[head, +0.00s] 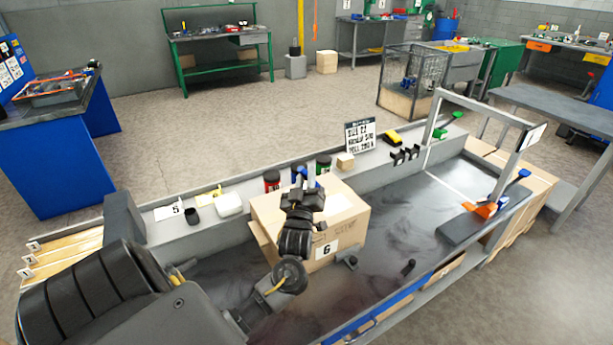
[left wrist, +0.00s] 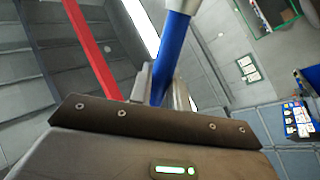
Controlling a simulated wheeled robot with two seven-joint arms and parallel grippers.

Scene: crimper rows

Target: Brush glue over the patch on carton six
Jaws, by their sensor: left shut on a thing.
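Carton six (head: 350,228) is a brown box on the grey bench, with a "6" label on its front face. A paler patch area (head: 337,204) shows on its top, right of my gripper. My left gripper (head: 306,181) is over the carton's top and shut on a blue-handled brush. The brush handle (left wrist: 172,58) shows in the left wrist view, rising from between the fingers to a pale metal collar at the top edge. The bristles are not visible, and I cannot tell whether the brush touches the carton. My right gripper is not in view.
Several small cans (head: 272,181) stand on the ledge behind the carton, with a small wooden block (head: 345,161) and a printed sign (head: 360,137). A grey frame (head: 487,106) spans the bench at right. The bench right of the carton is mostly clear.

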